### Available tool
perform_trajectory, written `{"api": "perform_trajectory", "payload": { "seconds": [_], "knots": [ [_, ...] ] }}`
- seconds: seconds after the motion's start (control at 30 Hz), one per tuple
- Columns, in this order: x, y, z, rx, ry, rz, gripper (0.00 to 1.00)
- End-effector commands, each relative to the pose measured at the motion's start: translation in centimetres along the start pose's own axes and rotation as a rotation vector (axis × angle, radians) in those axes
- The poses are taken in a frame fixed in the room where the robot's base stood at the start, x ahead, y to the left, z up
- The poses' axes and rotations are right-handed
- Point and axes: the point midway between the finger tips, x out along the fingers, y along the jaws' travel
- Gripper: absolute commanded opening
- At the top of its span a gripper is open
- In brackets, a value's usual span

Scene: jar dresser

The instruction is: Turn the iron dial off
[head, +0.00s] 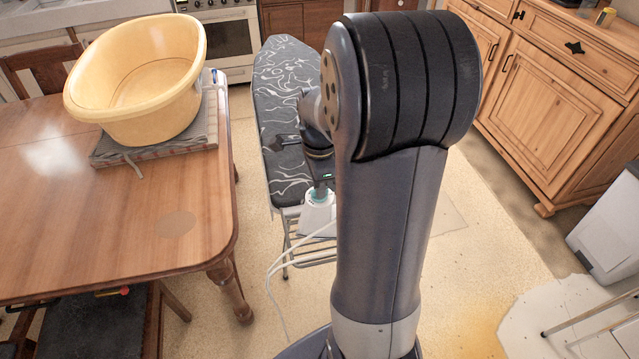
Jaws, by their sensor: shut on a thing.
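The iron (317,212), white with a teal ring, stands at the near end of the ironing board (284,85). A pale cord runs from it down to the floor. My gripper (320,187) points down at the iron's top and is shut on its dial. The dial itself is hidden by the gripper, so its setting cannot be read. My arm covers the right side of the board and part of the iron.
A wooden table (110,215) on the left carries a yellow basin (140,85) on folded cloth (160,152). A wooden dresser (550,95) stands at the right. A white bin (610,225) is at the right edge. Floor between table and board is free.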

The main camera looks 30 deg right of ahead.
Motion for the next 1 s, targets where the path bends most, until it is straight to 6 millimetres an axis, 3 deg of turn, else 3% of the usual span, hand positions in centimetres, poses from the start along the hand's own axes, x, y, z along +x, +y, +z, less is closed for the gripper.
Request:
{"api": "perform_trajectory", "payload": {
  "seconds": [0.6,0.63,0.8,1.0],
  "knots": [
    [-0.08,-0.04,0.01,0.041,0.000,-0.002,0.00],
    [-0.08,-0.04,0.01,0.041,0.000,-0.002,0.12],
    [-0.05,-0.02,0.01,0.040,0.000,-0.001,0.26],
    [-0.02,-0.01,0.00,0.040,0.000,-0.001,0.32]
  ]
}}
